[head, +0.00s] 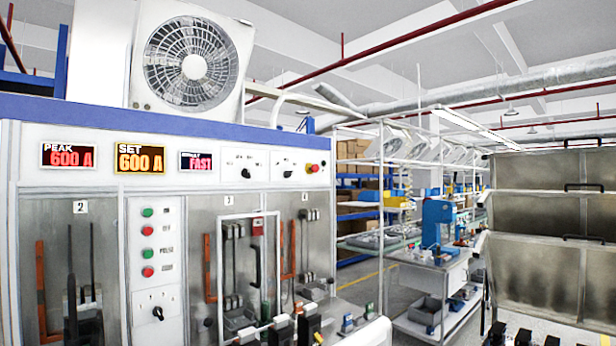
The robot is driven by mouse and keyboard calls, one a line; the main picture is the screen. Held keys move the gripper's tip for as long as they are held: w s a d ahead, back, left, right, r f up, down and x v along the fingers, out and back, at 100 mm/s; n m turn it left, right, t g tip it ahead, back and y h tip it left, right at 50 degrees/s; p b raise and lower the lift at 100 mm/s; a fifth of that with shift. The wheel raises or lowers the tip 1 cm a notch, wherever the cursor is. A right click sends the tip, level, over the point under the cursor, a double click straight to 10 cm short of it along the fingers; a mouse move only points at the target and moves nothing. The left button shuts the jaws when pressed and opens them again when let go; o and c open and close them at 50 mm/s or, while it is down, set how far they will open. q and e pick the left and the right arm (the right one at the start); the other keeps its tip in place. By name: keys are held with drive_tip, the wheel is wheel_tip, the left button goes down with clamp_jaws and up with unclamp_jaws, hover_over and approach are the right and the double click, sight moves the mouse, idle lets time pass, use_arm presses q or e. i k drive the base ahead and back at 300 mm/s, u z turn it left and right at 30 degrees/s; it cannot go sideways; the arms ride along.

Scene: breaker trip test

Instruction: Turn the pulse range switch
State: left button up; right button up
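The test cabinet's front carries several rotary switches, and I cannot read which one is labelled pulse range. One black knob (158,313) sits low on the white button panel (155,208), below green and red buttons; its pointer looks tilted. Two more black knobs are on the upper strip, a left one (241,173) and a right one (287,173), beside a red emergency button (312,168). The displays read PEAK 600 A (68,156), SET 600 A (140,159) and FAST (196,161). I can make out neither of my grippers in this view.
A fan unit (193,62) stands on top of the cabinet. Metal bays with orange bars (41,290) flank the button panel. A workbench (430,262) and metal bins (540,215) are at right.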

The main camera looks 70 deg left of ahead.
sight(245, 173)
drive_tip(key=u, duration=0.2)
drive_tip(key=i, duration=1.15)
drive_tip(key=u, duration=1.35)
drive_tip(key=i, duration=0.8)
drive_tip(key=u, duration=0.95)
